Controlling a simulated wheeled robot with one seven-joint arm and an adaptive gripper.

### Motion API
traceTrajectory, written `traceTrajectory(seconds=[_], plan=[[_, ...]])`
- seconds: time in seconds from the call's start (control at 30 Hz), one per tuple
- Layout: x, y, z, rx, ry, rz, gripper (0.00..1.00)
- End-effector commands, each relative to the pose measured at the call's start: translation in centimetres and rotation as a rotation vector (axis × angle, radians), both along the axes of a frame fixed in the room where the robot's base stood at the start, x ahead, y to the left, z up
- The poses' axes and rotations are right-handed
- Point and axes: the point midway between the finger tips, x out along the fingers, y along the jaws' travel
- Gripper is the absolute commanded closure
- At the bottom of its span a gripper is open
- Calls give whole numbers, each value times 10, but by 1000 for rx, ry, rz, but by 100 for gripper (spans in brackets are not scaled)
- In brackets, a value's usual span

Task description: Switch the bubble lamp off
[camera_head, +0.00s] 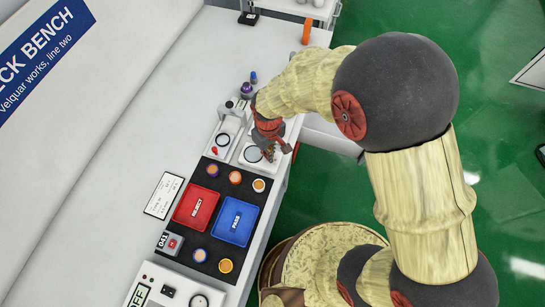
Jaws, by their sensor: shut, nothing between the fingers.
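No label in view names the bubble lamp, so I cannot tell for certain which thing it is. A white box (180,280) at the bottom edge has a dark-on-green "OFF" sign (138,295), a small dark switch-like piece (168,291) and a round ringed disc (199,301); it is cut by the frame. My gripper (274,153) is shut and empty, pointing down over a white plate with a dark ring (253,154), and partly hides that plate. Whether it touches the plate I cannot tell.
A black mat holds a red REJECT tray (196,208), a blue PASS tray (235,219) and several round pieces. A small counter (170,242) and a printed card (164,195) are at left. Purple-topped (246,89) and orange (306,32) items stand farther back. Green floor lies right.

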Motion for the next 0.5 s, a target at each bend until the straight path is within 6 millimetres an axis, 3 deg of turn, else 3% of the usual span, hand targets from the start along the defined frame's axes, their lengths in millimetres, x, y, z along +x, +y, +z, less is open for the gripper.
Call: traceTrajectory(seconds=[0.5], plan=[[1, 0, 42, 1, -2, 0, 100]])
